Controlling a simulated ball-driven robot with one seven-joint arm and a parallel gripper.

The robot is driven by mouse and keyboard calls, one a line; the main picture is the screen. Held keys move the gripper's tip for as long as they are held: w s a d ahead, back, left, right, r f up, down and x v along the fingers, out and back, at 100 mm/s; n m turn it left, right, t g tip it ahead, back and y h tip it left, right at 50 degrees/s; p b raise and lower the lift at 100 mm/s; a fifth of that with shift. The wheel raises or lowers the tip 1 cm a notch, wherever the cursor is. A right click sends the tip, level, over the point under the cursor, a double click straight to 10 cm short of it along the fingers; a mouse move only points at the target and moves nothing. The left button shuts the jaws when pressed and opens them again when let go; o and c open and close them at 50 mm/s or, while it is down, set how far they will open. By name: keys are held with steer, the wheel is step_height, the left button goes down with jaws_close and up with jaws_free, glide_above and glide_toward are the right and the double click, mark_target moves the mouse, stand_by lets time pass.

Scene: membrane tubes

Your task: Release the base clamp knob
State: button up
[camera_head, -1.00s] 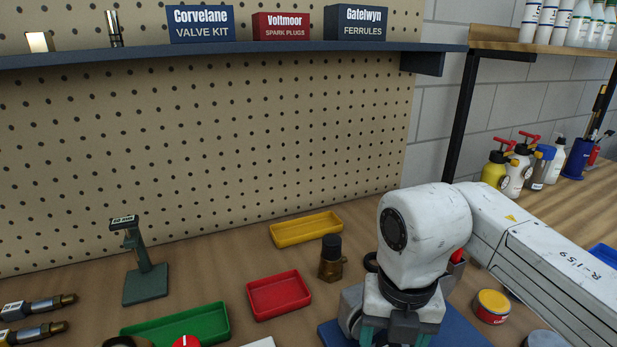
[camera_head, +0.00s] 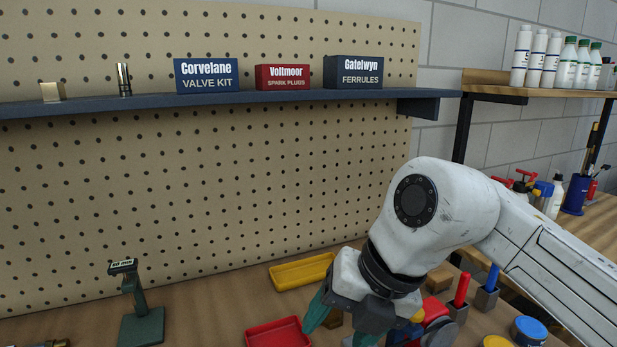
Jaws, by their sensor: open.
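My gripper (camera_head: 340,328) hangs at the lower middle of the head view, its teal fingers spread apart with the lower ends near or past the bottom edge. A brown block-like thing shows partly between and behind the fingers. A red rounded part (camera_head: 435,310) shows just right of my gripper, with a yellow piece beside it, partly hidden by my wrist. I cannot tell whether this red part is the base clamp knob. No clamp is clearly seen, and contact with my gripper cannot be told.
A yellow tray (camera_head: 301,271) and a red tray (camera_head: 278,334) lie left of my gripper. A green stand (camera_head: 136,305) is further left. Red and blue handled tools (camera_head: 461,290) and a blue-lidded tin (camera_head: 529,330) are at right. Pegboard and a shelf (camera_head: 230,99) stand behind.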

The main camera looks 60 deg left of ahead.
steer(key=s+a+r+g+y+p, duration=0.2)
steer(key=s+a+r+g+y, duration=0.25)
steer(key=r, duration=0.25)
step_height(320, 180, up, 11)
steer(key=w+m+y+p, duration=0.1)
steer(key=w+m+y, duration=0.1)
steer(key=y, duration=0.6)
steer(key=shift+m+y, duration=0.35)
steer(key=shift+m, duration=0.45)
steer(key=shift+w+d, duration=0.1)
